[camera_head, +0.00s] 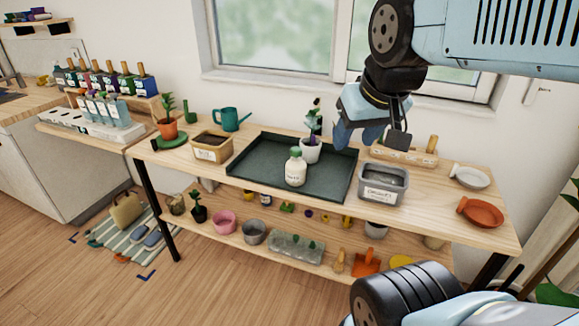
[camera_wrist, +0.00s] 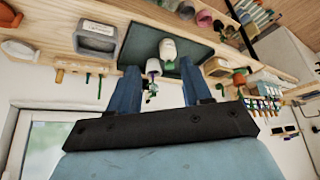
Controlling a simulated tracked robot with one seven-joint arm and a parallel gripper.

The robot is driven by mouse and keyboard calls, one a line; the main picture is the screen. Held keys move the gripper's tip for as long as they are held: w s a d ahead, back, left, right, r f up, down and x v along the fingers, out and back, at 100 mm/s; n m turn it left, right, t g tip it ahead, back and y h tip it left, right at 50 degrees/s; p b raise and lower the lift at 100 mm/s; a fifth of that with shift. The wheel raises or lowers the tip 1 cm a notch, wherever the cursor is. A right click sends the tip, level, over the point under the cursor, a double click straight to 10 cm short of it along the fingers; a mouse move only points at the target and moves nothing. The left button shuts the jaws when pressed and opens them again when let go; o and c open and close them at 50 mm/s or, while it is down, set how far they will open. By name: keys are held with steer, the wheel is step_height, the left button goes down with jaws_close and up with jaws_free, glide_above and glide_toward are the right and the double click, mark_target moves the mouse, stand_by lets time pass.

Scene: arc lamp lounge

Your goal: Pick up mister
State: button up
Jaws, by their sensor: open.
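A white bottle (camera_head: 295,170) with a pale green cap and a small label stands upright in the dark green tray (camera_head: 262,183) on the wooden bench; it looks like the mister. It also shows in the wrist view (camera_wrist: 168,47), beyond the fingertips. A white pot (camera_head: 311,152) with a plant stands just behind it in the tray. My gripper (camera_head: 371,137) is above the back right of the tray, up and to the right of the bottle, open and empty. In the wrist view my two blue fingers (camera_wrist: 159,72) are spread apart, touching nothing that I can see.
A brown planter box (camera_head: 212,147) and a teal watering can (camera_head: 230,118) stand to the left. The lower shelf holds pots.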

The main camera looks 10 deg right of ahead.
steer(key=shift+o, duration=0.7)
steer(key=shift+w+f, duration=0.1)
steer(key=shift+f, duration=0.05)
steer(key=o, duration=0.8)
steer(key=w+d+f+n+g+h, duration=0.1)
steer(key=w+f, duration=0.1)
steer(key=w+d+f+n+g, duration=0.1)
steer(key=f, duration=0.1)
steer(key=w+f+n+g+h, duration=0.1)
steer(key=w+f, duration=0.1)
steer(key=f, duration=0.1)
steer(key=shift+w+d+g+h, duration=0.3)
steer(key=shift+w+d+g, duration=0.05)
steer(key=shift+d+g, duration=0.05)
steer(key=n+t+h, duration=1)
steer(key=n+t, duration=0.1)
steer(key=n, duration=1.3)
glide_toward(291, 171)
steer(key=x, duration=1)
steer(key=shift+w+d, duration=0.15)
steer(key=shift+x, duration=2.55)
